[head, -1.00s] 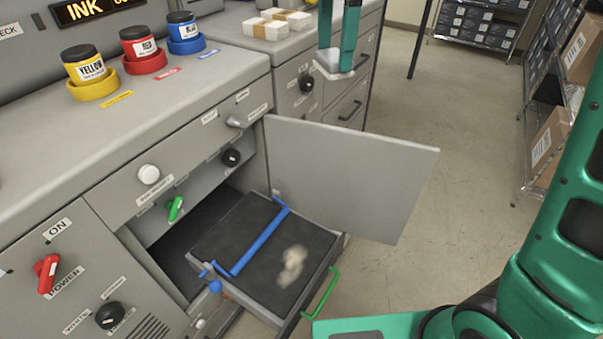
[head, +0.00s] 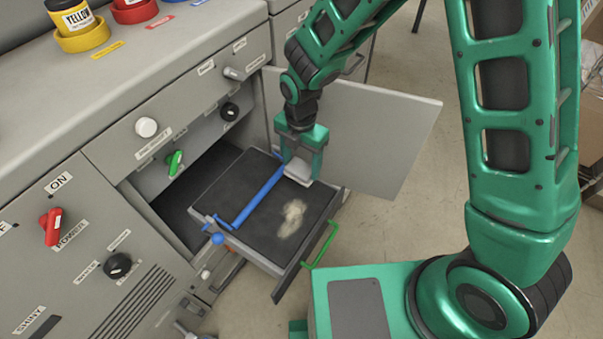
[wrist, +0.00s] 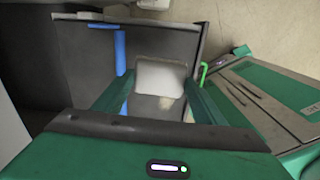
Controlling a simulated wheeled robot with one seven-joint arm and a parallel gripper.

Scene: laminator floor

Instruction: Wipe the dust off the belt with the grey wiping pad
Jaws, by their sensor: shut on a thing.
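The dark belt (head: 262,232) lies on the pulled-out drawer unit in front of the open cabinet. My gripper (head: 303,164) is shut on the grey wiping pad (head: 299,172) and points down over the belt's far outer corner. The pad shows between the fingers in the wrist view (wrist: 160,77). It is beyond the dust in the head view. I cannot tell whether the pad touches the belt.
A blue bar (head: 259,195) crosses the belt close to the pad. A green handle (head: 322,245) sticks out at the drawer's front. The open grey door (head: 365,135) stands behind my gripper. A green knob (head: 175,163) and a red switch (head: 50,226) are on the cabinet.

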